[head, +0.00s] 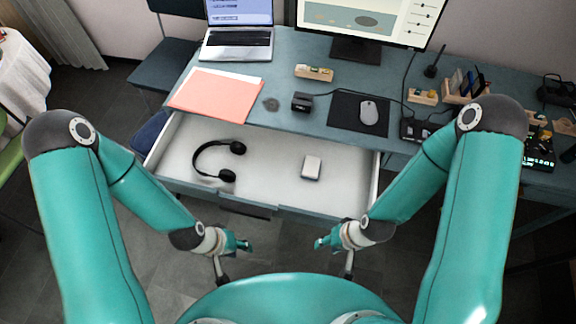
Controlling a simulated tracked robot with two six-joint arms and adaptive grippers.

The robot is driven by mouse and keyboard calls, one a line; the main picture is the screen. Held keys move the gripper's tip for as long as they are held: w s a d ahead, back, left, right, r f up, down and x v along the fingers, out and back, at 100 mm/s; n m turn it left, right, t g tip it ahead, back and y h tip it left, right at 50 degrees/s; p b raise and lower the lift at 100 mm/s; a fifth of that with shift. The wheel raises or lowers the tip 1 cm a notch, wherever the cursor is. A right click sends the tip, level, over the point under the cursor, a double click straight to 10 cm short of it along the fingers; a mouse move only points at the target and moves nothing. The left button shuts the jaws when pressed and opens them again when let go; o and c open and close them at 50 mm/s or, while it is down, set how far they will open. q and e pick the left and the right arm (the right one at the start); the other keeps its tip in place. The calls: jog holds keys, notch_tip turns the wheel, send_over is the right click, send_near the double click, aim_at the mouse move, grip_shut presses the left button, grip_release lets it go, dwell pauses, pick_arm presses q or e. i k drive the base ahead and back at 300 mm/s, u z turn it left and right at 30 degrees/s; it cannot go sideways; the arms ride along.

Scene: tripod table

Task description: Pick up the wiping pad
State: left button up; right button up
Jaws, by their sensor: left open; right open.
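No object is plainly recognisable as the wiping pad. My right gripper (335,260) is open and empty, also in front of the drawer, to the right. Both are well apart from these objects.
The open drawer (265,178) juts out towards me, holding black headphones (218,160). On the blue desk (290,75) stand a laptop (238,38), a monitor (357,22), a coral folder (216,95), a black box (302,101) and a mouse (369,112). Small gadgets crowd the right side.

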aim_at(311, 168)
jog(key=u, duration=0.8)
jog(key=i, duration=0.45)
jog(key=z, duration=1.9)
